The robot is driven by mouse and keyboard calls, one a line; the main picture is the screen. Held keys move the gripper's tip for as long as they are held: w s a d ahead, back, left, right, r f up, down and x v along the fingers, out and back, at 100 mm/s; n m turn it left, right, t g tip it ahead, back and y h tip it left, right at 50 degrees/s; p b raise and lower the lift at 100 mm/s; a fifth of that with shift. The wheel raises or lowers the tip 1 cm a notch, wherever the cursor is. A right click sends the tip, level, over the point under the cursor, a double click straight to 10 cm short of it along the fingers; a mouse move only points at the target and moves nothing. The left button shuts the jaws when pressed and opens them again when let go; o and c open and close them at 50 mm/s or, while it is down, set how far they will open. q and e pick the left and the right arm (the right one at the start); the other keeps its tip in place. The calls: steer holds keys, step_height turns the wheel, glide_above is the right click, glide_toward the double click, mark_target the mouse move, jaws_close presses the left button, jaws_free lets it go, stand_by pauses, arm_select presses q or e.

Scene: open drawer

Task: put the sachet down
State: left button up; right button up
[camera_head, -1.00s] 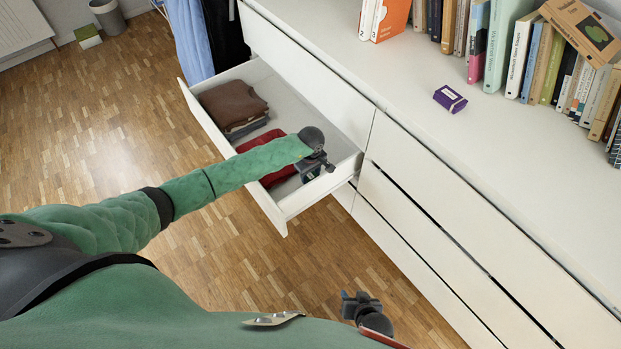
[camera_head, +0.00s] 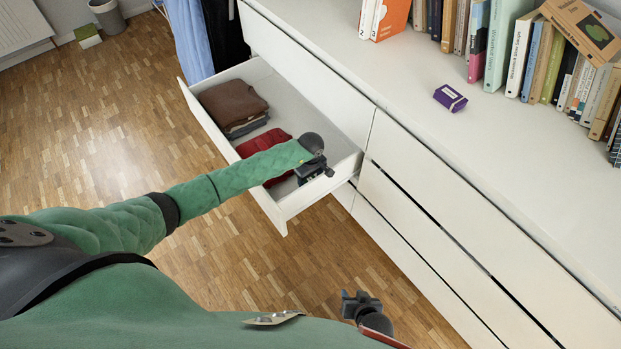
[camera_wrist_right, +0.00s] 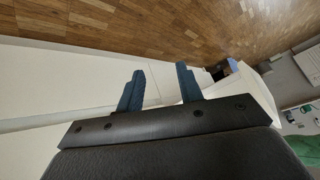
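My left gripper (camera_head: 314,172) is inside the open drawer (camera_head: 340,172), near its right end and just right of the red folded cloth (camera_head: 265,144). My own wrist and forearm cover much of it, and I cannot tell whether its fingers are open or hold anything. No sachet shows clearly; one in the left gripper would be hidden. My right gripper (camera_head: 362,303) is low in front of the dresser, away from the drawer. In the right wrist view, its two blue fingers (camera_wrist_right: 160,85) stand apart with nothing between them.
Brown folded clothes (camera_head: 233,103) lie in the drawer's left part. A small purple box-like item (camera_head: 450,97) lies on the white dresser top (camera_head: 400,90), near a row of books (camera_head: 545,60).

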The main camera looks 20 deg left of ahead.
steer(key=shift+r, duration=0.1)
arm_select(q)
steer(key=shift+r, duration=0.2)
step_height(320, 180, up, 12)
arm_select(e)
steer(key=shift+s+f, duration=0.15)
steer(key=shift+f, duration=0.4)
steer(key=shift+s+f, duration=0.15)
steer(key=shift+f, duration=0.4)
arm_select(q)
steer(key=shift+f, duration=0.1)
arm_select(e)
steer(key=shift+w+r, duration=0.1)
